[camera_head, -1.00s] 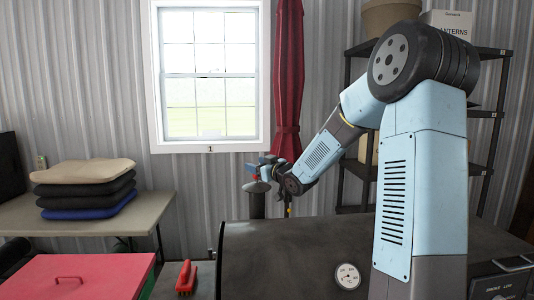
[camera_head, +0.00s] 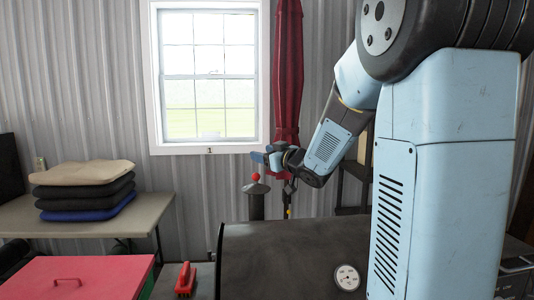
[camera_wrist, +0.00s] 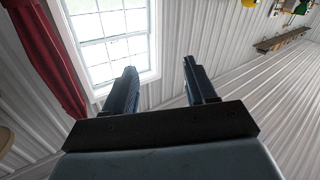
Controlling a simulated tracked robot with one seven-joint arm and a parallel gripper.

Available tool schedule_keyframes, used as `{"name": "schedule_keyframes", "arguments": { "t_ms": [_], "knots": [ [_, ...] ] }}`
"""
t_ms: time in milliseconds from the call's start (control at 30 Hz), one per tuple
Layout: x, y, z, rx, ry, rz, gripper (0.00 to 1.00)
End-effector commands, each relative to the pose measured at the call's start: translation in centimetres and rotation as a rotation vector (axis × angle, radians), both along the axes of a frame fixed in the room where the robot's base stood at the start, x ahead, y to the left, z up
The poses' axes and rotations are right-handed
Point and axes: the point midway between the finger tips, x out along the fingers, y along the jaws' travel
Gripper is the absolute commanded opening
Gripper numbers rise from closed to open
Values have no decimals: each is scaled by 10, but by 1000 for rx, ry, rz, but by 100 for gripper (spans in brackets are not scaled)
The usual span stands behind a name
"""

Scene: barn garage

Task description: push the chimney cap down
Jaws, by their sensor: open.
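The chimney cap (camera_head: 256,188) is a small grey disc with a red ball knob (camera_head: 255,177) on top. It sits at the top of the dark chimney pipe (camera_head: 257,207), at the back left of the black smoker body (camera_head: 285,252). Whether a gap remains between cap and pipe is too small to tell. My gripper (camera_head: 259,157) is just above the knob and looks apart from it. In the wrist view my gripper (camera_wrist: 159,70) has its two blue fingers spread with nothing between them. The cap is not in the wrist view.
A round gauge (camera_head: 347,277) is on the smoker's front. A red brush (camera_head: 185,279) and a red-lidded box (camera_head: 75,278) are at left. Folded cushions (camera_head: 84,190) lie on a table (camera_head: 25,220).

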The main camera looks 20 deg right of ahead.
Motion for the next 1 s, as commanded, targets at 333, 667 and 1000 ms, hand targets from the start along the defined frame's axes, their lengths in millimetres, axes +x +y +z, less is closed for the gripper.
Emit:
{"name": "schedule_keyframes", "arguments": {
  "t_ms": [333,667,1000],
  "knots": [
    [-21,0,9,0,1,0,56],
    [-22,0,9,1,1,0,56],
    [-37,-7,9,-86,83,-194,56]
  ]
}}
